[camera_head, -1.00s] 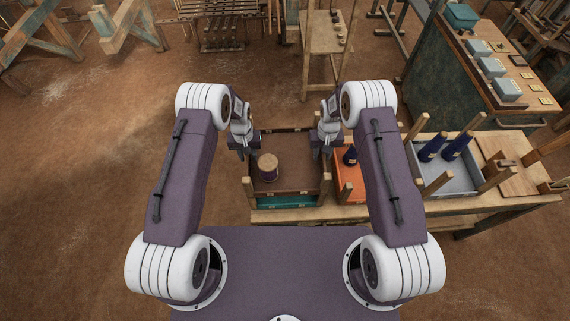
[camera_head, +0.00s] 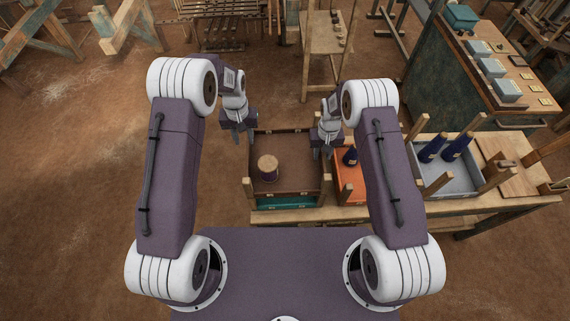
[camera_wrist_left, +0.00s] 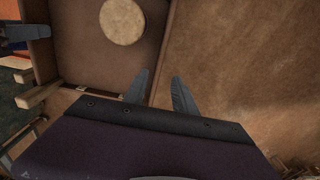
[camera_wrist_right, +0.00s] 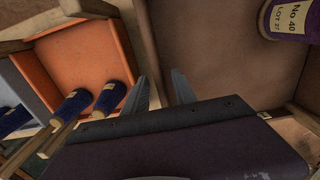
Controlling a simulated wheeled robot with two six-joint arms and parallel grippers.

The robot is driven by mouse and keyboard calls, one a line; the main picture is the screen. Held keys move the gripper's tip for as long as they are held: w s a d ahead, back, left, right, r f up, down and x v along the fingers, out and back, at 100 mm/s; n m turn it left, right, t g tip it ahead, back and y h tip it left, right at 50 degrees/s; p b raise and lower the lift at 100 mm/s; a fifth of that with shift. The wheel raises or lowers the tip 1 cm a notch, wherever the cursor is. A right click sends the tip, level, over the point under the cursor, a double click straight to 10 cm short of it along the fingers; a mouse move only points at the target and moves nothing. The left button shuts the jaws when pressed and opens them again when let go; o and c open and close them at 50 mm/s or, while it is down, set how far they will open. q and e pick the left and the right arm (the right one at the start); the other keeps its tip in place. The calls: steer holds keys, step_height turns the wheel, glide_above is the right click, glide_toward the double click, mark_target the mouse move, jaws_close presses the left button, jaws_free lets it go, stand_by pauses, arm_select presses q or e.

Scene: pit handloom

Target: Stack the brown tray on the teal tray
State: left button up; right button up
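The brown tray (camera_head: 302,172) sits level on top of the teal tray (camera_head: 285,202), whose front shows below it; I cannot tell how closely the rims meet. A spool (camera_head: 268,168) with a round wooden top stands in the brown tray. My left gripper (camera_head: 238,138) is open and empty, up and left of the brown tray's far left corner. In the left wrist view its fingers (camera_wrist_left: 162,92) are apart near the tray wall. My right gripper (camera_head: 322,153) is at the tray's right wall. In the right wrist view its fingers (camera_wrist_right: 161,90) are apart, one on each side of that wall's line.
Wooden posts rise around the trays on the bench (camera_head: 400,211). The floor left of the bench is clear.

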step_height(320, 180, up, 11)
stand_by(0.3)
